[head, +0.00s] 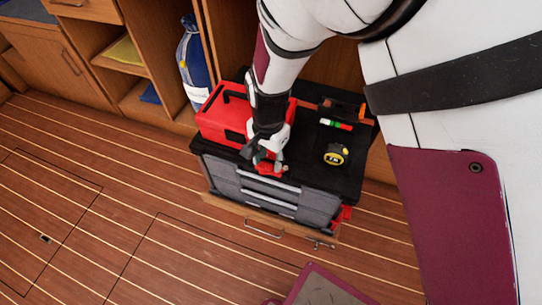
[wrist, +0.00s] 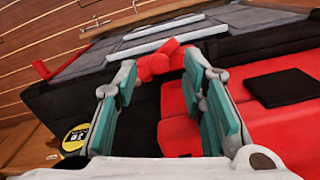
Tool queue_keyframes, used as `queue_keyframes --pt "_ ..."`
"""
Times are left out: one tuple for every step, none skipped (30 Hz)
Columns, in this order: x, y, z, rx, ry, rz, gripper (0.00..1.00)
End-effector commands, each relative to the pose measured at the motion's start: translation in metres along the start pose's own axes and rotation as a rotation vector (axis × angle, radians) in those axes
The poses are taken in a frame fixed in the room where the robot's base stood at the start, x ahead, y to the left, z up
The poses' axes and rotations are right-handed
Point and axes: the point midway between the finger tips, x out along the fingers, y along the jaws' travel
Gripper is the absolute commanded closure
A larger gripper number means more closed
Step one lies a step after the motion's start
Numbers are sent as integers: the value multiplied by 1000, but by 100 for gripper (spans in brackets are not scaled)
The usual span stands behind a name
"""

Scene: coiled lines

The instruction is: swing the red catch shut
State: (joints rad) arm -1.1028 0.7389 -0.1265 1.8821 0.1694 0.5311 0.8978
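A rounded red part, which looks like the catch (wrist: 154,66), is at the front top edge of the grey tool chest (head: 240,184). In the wrist view it shows beyond and between my fingertips. I cannot tell whether they touch it.
A yellow tape measure (head: 335,155) and a level with green and red marks (head: 336,124) lie on the chest's black top. A red part (head: 346,212) sticks out at the chest's right side. Wooden cabinets stand behind; the plank floor (head: 110,190) at left is clear.

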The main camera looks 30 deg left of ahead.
Motion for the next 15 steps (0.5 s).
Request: queue_keyframes --pt "-11 -1 0 -1 2 -4 63" --pt "-17 -1 0 -1 2 -4 63" --pt "-26 -1 0 -1 3 -5 63" --pt "-32 -1 0 -1 3 -4 63" --pt "-38 -1 0 -1 3 -5 63" --pt "-47 -1 0 0 3 -4 63" --pt "-53 -1 -1 1 3 -5 63" --pt "-59 -1 0 1 2 -4 63" --pt "-66 -1 0 1 2 -4 63" --pt "-71 -1 0 1 2 -4 63" --pt "-76 0 0 0 2 -3 63" --pt "-82 -1 0 0 2 -3 63" --pt "-86 0 0 0 2 -3 63" --pt "-89 -1 0 0 2 -3 63" --pt "-93 -1 0 0 2 -3 63"
